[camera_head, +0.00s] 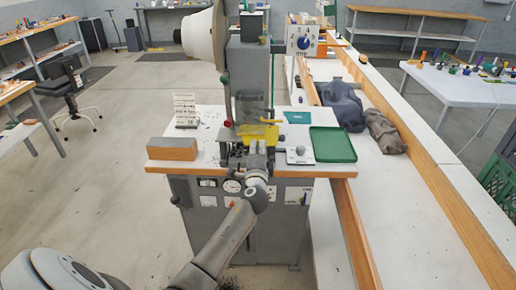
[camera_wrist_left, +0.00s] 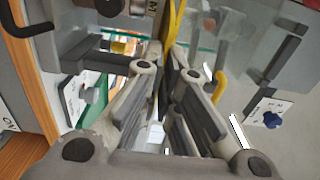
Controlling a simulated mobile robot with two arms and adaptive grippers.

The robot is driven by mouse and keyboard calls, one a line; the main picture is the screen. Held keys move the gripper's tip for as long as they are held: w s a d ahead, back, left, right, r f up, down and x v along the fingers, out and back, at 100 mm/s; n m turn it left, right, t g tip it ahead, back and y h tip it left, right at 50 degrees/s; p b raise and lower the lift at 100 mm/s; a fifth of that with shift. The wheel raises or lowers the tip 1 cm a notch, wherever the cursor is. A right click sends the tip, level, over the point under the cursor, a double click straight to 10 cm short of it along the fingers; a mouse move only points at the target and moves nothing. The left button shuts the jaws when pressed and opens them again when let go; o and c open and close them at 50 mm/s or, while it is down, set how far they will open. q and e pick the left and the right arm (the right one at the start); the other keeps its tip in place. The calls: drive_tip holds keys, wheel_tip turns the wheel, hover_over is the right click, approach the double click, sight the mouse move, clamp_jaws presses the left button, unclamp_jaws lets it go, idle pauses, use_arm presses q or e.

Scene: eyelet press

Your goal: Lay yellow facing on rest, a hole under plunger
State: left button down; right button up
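The yellow facing (camera_head: 258,133) is at the front of the press (camera_head: 249,75), behind or against the clear guard (camera_head: 251,106). My left gripper (camera_head: 258,147) reaches in from the front, just below the facing. In the left wrist view, the facing (camera_wrist_left: 171,22) shows nearly edge-on as a yellow strip between the fingertips (camera_wrist_left: 168,62), which are closed on it. The hole, the plunger tip and the rest cannot be made out clearly; the facing, guard and gripper cover that area. My right gripper is in neither view.
The press table (camera_head: 215,120) carries a wooden block (camera_head: 173,150) at left, a white card stand (camera_head: 185,110), a small white box with a knob (camera_head: 299,155), a green tray (camera_head: 333,145) and a teal piece (camera_head: 297,117) at right. A red knob (camera_head: 228,123) sits beside the guard.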

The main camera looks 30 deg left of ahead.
use_arm(q)
drive_tip(key=shift+f+b, duration=0.15)
drive_tip(key=shift+b, duration=0.25)
idle(0.8)
idle(0.5)
drive_tip(key=c, duration=1.6)
unclamp_jaws()
drive_tip(key=shift+o, duration=0.2)
drive_tip(key=p+v, duration=0.1)
drive_tip(key=v, duration=0.6)
